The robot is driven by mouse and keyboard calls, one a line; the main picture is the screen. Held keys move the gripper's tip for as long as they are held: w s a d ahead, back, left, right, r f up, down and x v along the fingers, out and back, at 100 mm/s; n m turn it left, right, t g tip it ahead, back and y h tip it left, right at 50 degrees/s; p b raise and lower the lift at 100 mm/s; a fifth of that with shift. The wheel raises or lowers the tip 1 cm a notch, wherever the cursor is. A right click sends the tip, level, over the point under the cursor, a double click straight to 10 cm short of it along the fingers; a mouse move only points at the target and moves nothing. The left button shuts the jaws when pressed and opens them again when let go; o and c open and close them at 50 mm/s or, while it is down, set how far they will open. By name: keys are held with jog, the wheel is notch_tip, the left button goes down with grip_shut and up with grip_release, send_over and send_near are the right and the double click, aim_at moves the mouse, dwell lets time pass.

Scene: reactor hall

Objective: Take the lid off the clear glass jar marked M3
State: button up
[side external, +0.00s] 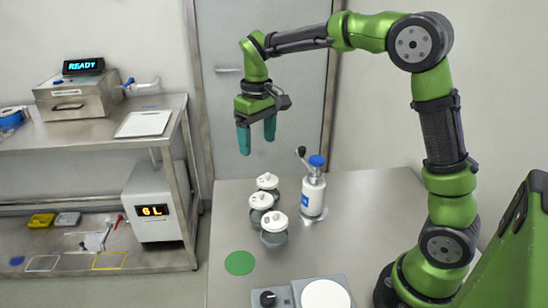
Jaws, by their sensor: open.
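Three small jars with white knobbed lids stand close together on the grey table: a back jar (267,186), a middle jar (257,215) and a front jar (274,239). The front jar's body looks clear grey glass. All three have lids on. Their markings are too small to read, so I cannot tell which is M3. My gripper (257,143) is open and empty, its teal fingers pointing down. It hangs in the air well above the jars and touches nothing.
A white bottle with a blue cap (313,194) stands right of the jars. A green disc (239,263) lies front left. A device with a dark knob (271,298) and a round white plate (325,294) are at the front. The table's right part (368,205) is clear.

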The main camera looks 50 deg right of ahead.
jog(key=r, duration=0.1)
send_over(261, 193)
jog(key=shift+n, duration=0.3)
jog(key=f, duration=1.1)
jog(key=shift+w+d+f, duration=0.15)
jog(key=shift+w+f, duration=0.05)
jog(key=shift+f, duration=0.1)
jog(key=f, duration=0.5)
jog(key=shift+s+f, duration=0.1)
jog(key=shift+s, duration=0.1)
jog(key=c, duration=0.8)
